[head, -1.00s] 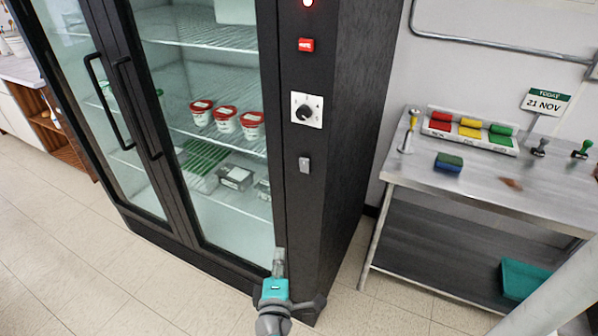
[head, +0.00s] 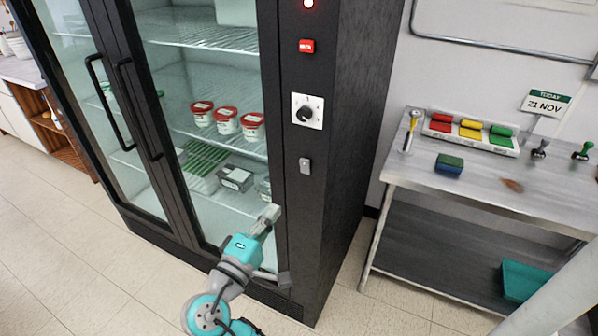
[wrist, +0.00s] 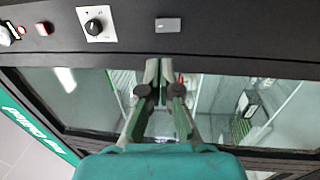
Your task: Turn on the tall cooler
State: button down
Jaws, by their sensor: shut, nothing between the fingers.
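The tall cooler (head: 342,150) is a black cabinet with two glass doors and a dark control strip on its front right edge. The strip bears a lit red lamp (head: 309,3), a red labelled button or switch (head: 306,46), a black knob (head: 306,114) on a white plate, and a small grey rocker switch (head: 305,165). In the wrist view the knob (wrist: 94,25) and the grey switch (wrist: 168,25) show at the top, beyond my fingertips. My gripper (head: 271,213) is shut and empty, below and left of the grey switch, in front of the right door. It also shows in the wrist view (wrist: 160,68).
Red-lidded tubs (head: 227,121) and boxes stand on shelves behind the glass. Two vertical door handles (head: 135,108) stick out to the left. A steel table (head: 480,190) with coloured blocks and stamps stands at right. Floor is clear at left.

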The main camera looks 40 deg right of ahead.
aim_at(305, 164)
jog(key=shift+d, duration=0.1)
jog(key=x, duration=1.4)
jog(key=shift+d+r+y, duration=0.1)
jog(key=shift+d+y, duration=0.1)
jog(key=shift+y, duration=0.1)
jog(key=shift+a, duration=0.15)
